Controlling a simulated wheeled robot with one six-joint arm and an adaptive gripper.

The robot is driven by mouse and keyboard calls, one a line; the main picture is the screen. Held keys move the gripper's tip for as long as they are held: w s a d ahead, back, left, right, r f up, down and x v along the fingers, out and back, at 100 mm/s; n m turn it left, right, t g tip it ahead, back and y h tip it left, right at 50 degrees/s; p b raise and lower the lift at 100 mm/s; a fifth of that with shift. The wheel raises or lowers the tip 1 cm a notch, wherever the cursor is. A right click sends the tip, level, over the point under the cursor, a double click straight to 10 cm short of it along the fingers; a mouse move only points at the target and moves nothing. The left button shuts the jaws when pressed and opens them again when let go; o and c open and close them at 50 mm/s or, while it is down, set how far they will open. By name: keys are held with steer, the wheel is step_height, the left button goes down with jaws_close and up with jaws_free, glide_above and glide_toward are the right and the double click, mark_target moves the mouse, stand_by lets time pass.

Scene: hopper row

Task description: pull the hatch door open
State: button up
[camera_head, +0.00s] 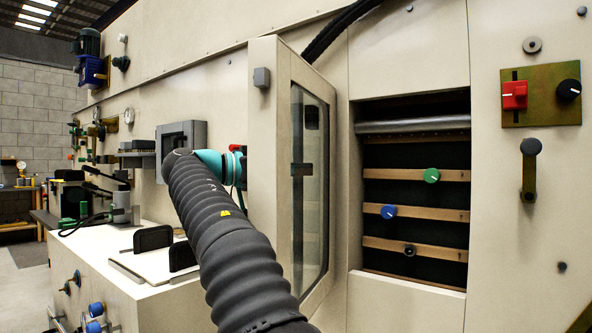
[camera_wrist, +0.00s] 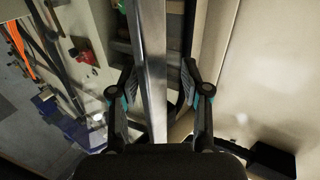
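The hatch door (camera_head: 267,190) is a cream panel with a tall window, and it stands swung out from the wall. The hatch opening (camera_head: 415,235) to its right is uncovered. My arm reaches to the door's left side, where the door hides my gripper in the head view. In the wrist view my gripper (camera_wrist: 158,75) is open, with one finger on each side of a long grey metal bar or edge (camera_wrist: 150,35). Gaps show between the bar and the fingers. I cannot tell whether this bar is the door's handle or its edge.
Inside the opening are several slats, with a green knob (camera_head: 432,175) and a blue knob (camera_head: 388,211). A control plate (camera_head: 541,113) and a lever (camera_head: 529,170) are on the right wall. A cream bench (camera_head: 150,290) stands at left, below my arm.

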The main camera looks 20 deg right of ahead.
steer(key=shift+a, duration=0.1)
steer(key=a, duration=1.2)
steer(key=shift+s, duration=0.15)
